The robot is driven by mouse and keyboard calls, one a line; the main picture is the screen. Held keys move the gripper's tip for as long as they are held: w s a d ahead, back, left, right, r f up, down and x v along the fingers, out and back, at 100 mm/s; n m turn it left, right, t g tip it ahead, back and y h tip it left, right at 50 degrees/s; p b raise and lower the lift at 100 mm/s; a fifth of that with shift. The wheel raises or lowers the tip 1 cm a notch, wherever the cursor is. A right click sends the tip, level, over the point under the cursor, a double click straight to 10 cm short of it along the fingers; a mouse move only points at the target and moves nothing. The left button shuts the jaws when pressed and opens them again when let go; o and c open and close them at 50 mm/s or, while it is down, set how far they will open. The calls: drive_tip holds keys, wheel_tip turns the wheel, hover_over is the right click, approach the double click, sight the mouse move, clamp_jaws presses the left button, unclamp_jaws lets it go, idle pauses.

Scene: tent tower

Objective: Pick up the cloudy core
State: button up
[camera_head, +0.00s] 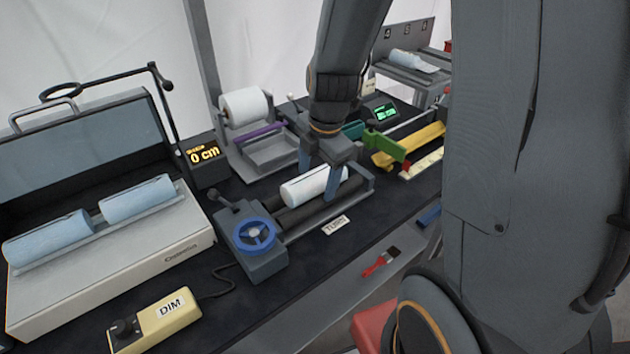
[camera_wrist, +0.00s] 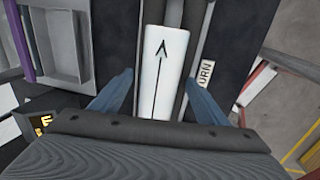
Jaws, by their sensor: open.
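A whitish core (camera_head: 302,188) lies on the dark rollers of the turning stand (camera_head: 262,262), which has a blue handwheel. In the wrist view this core (camera_wrist: 170,55) shows a black arrow along its top. My gripper (camera_head: 318,184) is open above it, with one blue finger on each side; in the wrist view the fingers (camera_wrist: 160,82) stand apart from the core's sides. Two light blue cores (camera_head: 138,199) (camera_head: 48,238) lie in the open case at left. Another pale core (camera_head: 412,61) lies on the rack at the back right. Cloudiness cannot be told surely.
A DIM control box (camera_head: 155,322) stands at front left. A TURN label (camera_head: 336,225) marks the bench front.

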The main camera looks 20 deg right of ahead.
drive_tip(key=c, duration=1.5)
drive_tip(key=shift+c, duration=0.6)
drive_tip(key=shift+r, duration=0.15)
